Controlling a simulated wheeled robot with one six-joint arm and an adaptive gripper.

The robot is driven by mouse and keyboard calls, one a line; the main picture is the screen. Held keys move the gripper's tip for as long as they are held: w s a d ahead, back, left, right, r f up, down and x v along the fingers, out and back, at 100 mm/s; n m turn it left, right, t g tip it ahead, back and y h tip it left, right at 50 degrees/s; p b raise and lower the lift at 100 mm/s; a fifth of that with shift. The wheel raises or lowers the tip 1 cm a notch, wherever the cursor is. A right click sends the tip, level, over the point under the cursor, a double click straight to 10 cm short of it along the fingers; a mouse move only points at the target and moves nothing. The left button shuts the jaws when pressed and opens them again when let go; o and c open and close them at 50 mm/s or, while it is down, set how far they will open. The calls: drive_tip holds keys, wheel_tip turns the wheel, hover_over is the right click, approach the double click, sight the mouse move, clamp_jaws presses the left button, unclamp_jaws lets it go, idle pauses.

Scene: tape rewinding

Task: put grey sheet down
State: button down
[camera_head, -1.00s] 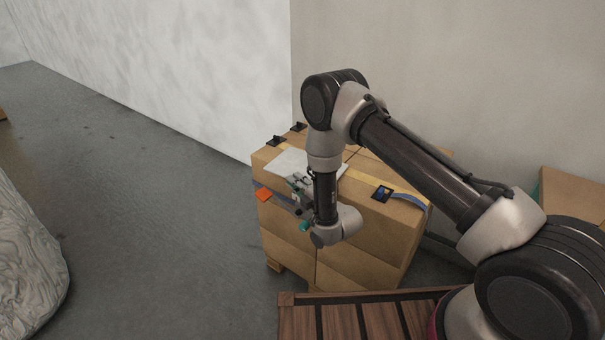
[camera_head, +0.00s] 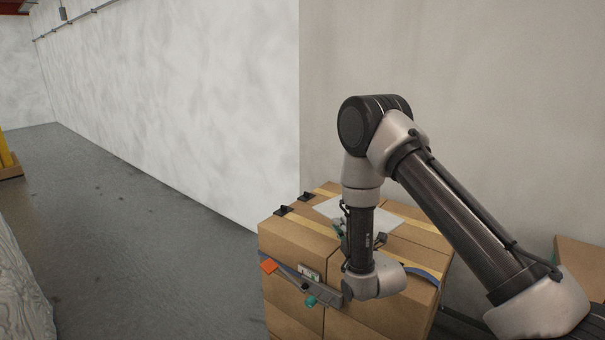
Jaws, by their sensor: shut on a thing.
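The grey sheet (camera_head: 326,207) is a pale, thin, flat piece over the top of the carton stack (camera_head: 290,238). My arm hides part of it. My gripper (camera_head: 341,230) is mostly hidden by my wrist; the small dark and teal parts that show are at the sheet's near edge. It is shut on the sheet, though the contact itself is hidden. I cannot tell whether the sheet rests fully on the cartons or is slightly above them.
Black clips (camera_head: 282,210) stand at the stack's left edge. An orange piece (camera_head: 268,266) and a blue strap (camera_head: 425,273) show at its front. Walls close in behind the stack; another carton (camera_head: 578,254) is at right. Floor (camera_head: 130,200) at left is clear.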

sight(395, 226)
drive_tip(key=d+m+h, duration=0.1)
drive_tip(key=d, duration=0.4)
drive_tip(key=d+r+m+h, duration=0.1)
drive_tip(key=d+h, duration=0.1)
drive_tip(key=d, duration=0.4)
drive_tip(key=s+d+m+t+h, duration=0.1)
drive_tip(key=d+h, duration=0.1)
drive_tip(key=d, duration=0.3)
drive_tip(key=shift+d+r+m, duration=0.15)
drive_tip(key=shift+r+m, duration=0.15)
drive_tip(key=shift+r, duration=0.1)
drive_tip(key=shift+h, duration=0.4)
drive_tip(key=s, duration=0.1)
drive_tip(key=s+r, duration=0.1)
drive_tip(key=s, duration=0.1)
drive_tip(key=s+r, duration=0.1)
drive_tip(key=shift+s+d+r, duration=0.15)
drive_tip(key=shift+s+d, duration=0.15)
drive_tip(key=shift+d, duration=0.05)
